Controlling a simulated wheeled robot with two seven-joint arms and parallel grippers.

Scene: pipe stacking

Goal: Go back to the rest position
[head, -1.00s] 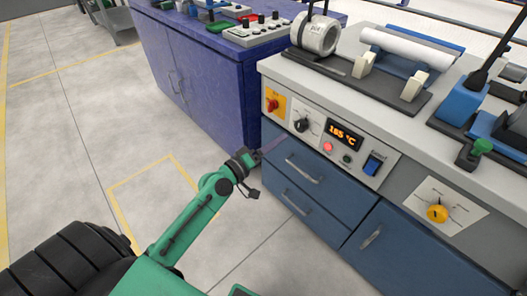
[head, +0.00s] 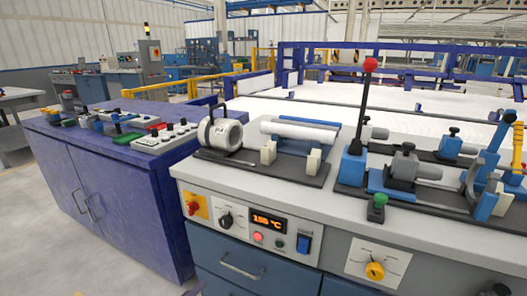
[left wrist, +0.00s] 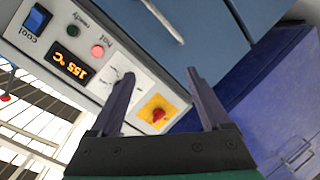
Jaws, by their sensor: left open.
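My left gripper (left wrist: 160,100) is open and empty in the left wrist view, its two dark fingers apart. Beyond the fingers is the control panel front, with a red knob on a yellow plate (left wrist: 157,114) between them and a lit temperature display (left wrist: 70,66). In the head view only a small tip, likely of my left gripper (head: 195,290), shows at the bottom edge below the panel; most of the arm is out of frame. My right gripper is not clearly seen.
A grey-topped heater bench (head: 215,178) carries a white heater, a pipe on supports and blue clamps. A purple cabinet (head: 120,200) with small fixtures stands at left. Blue drawers (head: 240,262) sit below the panel. Bare floor (head: 30,240) is at lower left.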

